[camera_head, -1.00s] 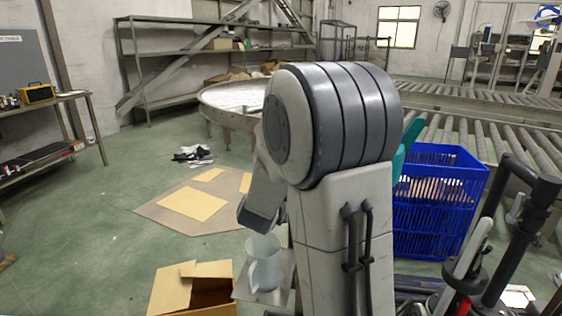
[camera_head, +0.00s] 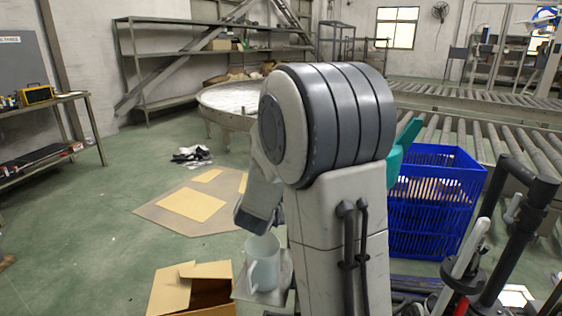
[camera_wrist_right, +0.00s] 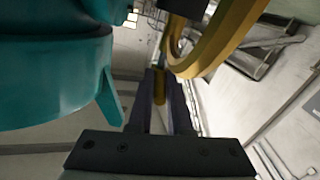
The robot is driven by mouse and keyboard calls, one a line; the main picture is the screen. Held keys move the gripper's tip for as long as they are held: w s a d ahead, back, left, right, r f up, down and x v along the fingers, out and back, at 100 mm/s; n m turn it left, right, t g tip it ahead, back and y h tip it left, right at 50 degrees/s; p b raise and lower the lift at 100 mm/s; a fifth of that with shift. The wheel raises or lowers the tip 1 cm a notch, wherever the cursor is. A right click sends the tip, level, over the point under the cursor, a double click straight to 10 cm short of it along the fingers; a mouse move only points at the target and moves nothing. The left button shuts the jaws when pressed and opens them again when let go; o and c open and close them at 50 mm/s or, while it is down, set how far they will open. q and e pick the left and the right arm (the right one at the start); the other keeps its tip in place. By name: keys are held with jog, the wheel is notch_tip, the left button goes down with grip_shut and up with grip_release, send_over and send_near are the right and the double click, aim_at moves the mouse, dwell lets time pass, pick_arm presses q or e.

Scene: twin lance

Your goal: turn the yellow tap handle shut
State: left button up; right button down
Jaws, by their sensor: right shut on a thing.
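In the right wrist view, the yellow tap handle (camera_wrist_right: 212,62) shows as a thick curved rim at the upper right. My right gripper (camera_wrist_right: 160,82) points away from the camera, with a small yellow piece between its dark fingers. It is shut on the handle; the exact grip spot is partly hidden. A large teal body (camera_wrist_right: 50,80) fills the left side, close to the fingers. In the head view, a teal piece (camera_head: 403,150) shows beside a big grey and white ribbed part; the yellow handle and my right gripper are hidden there. My left gripper is not in view.
In the head view, a pale pitcher (camera_head: 264,264) stands on a small plate (camera_head: 286,282), low in the middle. An open cardboard box (camera_head: 172,290) is left of it. A blue crate (camera_head: 440,205) stands at the right, before roller conveyors (camera_head: 480,115). The left floor is mostly clear.

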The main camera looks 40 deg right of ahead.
jog(key=shift+w+r+m+g+h+p, duration=0.3)
jog(key=shift+g+h+p, duration=0.1)
jog(key=shift+g+p, duration=0.15)
jog(key=shift+w+d+f+m+g+p, duration=0.1)
jog(key=shift+w+m+g+p, duration=0.5)
jog(key=shift+m+g+p, duration=2.25)
jog(key=shift+w+m+g+p, duration=0.6)
jog(key=shift+m+g+p, duration=1.05)
jog(key=shift+g, duration=2.25)
jog(key=shift+w+d+f+m+g+p, duration=0.1)
jog(key=shift+w+m+g+p, duration=0.5)
jog(key=shift+m+g+p, duration=2.25)
jog(key=shift+g+b, duration=0.75)
jog(key=shift+g, duration=0.2)
